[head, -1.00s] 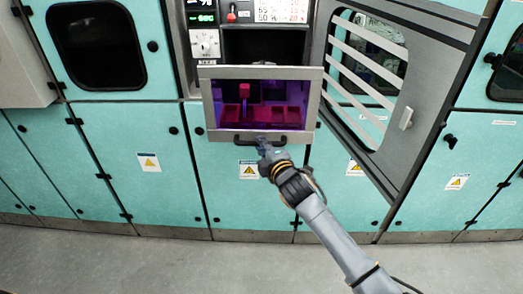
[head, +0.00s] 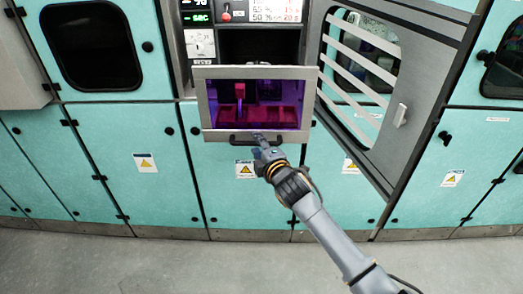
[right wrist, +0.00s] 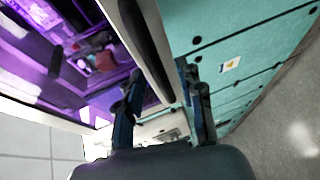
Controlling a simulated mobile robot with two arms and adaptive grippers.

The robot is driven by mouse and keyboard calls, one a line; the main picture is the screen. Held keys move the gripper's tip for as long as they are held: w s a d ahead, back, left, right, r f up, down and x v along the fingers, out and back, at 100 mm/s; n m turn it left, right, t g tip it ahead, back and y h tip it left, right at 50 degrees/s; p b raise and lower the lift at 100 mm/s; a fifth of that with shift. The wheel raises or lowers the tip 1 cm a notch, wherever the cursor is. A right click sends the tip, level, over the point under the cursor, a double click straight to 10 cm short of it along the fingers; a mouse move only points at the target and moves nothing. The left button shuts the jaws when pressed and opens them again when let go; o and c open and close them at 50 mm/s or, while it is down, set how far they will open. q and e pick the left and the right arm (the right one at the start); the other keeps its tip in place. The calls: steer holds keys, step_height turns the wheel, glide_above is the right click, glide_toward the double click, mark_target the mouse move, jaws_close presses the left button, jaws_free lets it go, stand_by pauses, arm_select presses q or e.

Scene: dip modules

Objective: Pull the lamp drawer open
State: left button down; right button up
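The lamp drawer (head: 296,72) has a grey metal front frame around a window. Purple and magenta light shows inside, with red blocks behind the window. Its dark handle (head: 238,141) runs along the bottom of the front. How far the drawer stands out is hard to tell. My right gripper (head: 258,137) is at the middle of the handle. In the right wrist view its fingers (right wrist: 160,75) are apart, with the dark handle bar (right wrist: 150,40) running between them. I cannot tell whether they touch it. My left gripper is not in view.
A grey slatted door (head: 410,85) stands open to the right of the drawer. Teal cabinet panels (head: 110,150) lie to the left and below. A display panel (head: 201,44) is above left. The grey floor (head: 130,265) in front is clear.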

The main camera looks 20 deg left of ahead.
steer(key=v, duration=1.2)
steer(key=shift+f, duration=0.1)
